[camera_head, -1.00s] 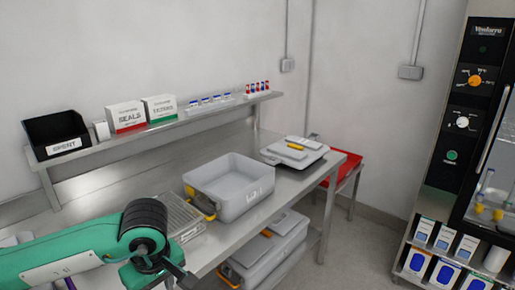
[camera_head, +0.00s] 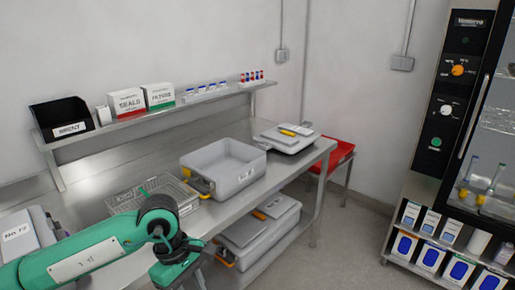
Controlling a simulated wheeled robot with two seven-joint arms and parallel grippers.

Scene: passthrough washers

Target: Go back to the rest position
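My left arm (camera_head: 85,262) is green with a black joint and comes in from the lower left, in front of the bench. It bends at the joint and runs down out of the bottom edge. Its gripper fingers do not show, so I cannot see whether they hold anything. My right arm and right gripper are out of view.
The steel bench (camera_head: 95,182) carries a wire basket (camera_head: 128,202), an open grey bin (camera_head: 226,178) and a lidded grey box (camera_head: 283,145). A closed bin (camera_head: 255,238) sits below. A labelled case (camera_head: 22,238) stands at left. A cabinet (camera_head: 440,125) stands right; floor (camera_head: 335,250) between is clear.

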